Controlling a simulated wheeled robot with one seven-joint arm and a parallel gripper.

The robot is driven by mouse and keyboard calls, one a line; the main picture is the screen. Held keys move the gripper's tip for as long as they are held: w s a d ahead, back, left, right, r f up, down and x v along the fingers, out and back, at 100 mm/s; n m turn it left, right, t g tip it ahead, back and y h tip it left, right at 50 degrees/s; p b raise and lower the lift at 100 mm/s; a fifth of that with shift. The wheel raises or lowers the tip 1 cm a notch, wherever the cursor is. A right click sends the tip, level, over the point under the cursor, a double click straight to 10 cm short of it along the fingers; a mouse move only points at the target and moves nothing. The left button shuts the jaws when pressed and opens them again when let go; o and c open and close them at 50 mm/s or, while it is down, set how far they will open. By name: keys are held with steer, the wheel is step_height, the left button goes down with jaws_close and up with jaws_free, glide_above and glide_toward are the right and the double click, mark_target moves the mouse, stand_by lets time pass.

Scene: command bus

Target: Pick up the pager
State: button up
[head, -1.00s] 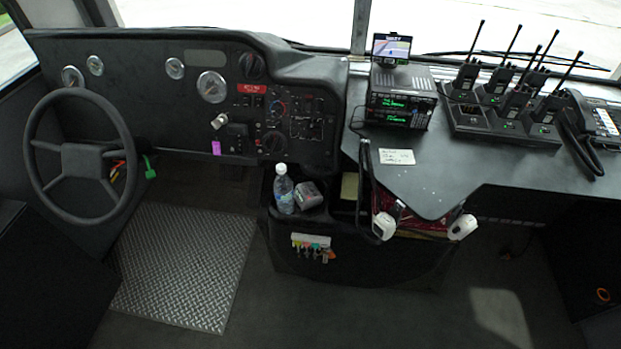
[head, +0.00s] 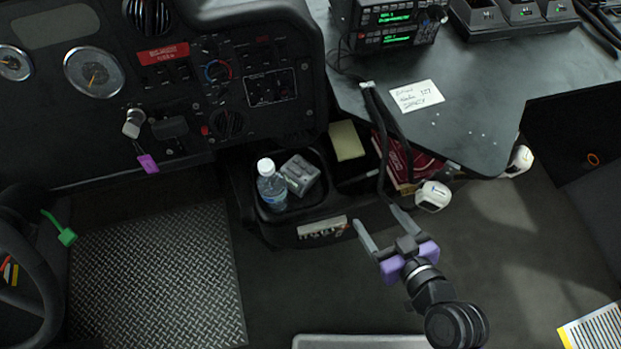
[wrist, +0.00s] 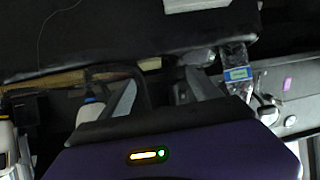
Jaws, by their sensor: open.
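A small grey boxy device (head: 300,174), which looks like the pager, lies in a black console bin (head: 262,207) beside a clear water bottle (head: 271,187) with a white cap. My gripper (head: 377,217) has a purple body and two grey fingers. It is open and empty, in front and to the right of the bin, apart from the device. In the wrist view, the open fingers (wrist: 160,92) point toward the console. The bottle with its blue label (wrist: 238,72) shows to their right. I cannot clearly make out the device there.
A yellow pad (head: 346,141) and a red item (head: 420,168) stand in slots right of the bin. Black cords with white handsets (head: 433,196) hang near my gripper. The desk edge overhangs at right. The floor in front is mostly open.

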mark_target(295, 166)
steer(key=w+a+f+y+b, duration=0.1)
steer(key=w+a, duration=0.1)
steer(key=w+a+f+n+y, duration=0.1)
steer(key=w, duration=0.1)
steer(key=w+a+n+g+b, duration=0.1)
steer(key=w+a, duration=0.1)
steer(key=shift+a+f+y+b, duration=0.3)
steer(key=shift+a+f+y, duration=0.05)
steer(key=shift+f+y, duration=0.05)
steer(key=w+a+n+y, duration=0.1)
steer(key=a, duration=0.1)
steer(key=w+a+n+g+y+b, duration=0.1)
steer(key=w+a, duration=0.1)
steer(key=w+a+r+n+y+b, duration=0.1)
steer(key=a, duration=0.2)
steer(key=shift+w+r+n+g, duration=0.1)
steer(key=shift+w+n+g, duration=0.2)
steer(key=shift+g, duration=0.1)
steer(key=shift+b+x, duration=0.65)
steer(key=shift+x, duration=2.95)
steer(key=shift+s, duration=0.15)
steer(key=shift+c, duration=0.4)
steer(key=c, duration=1.4)
jaws_close()
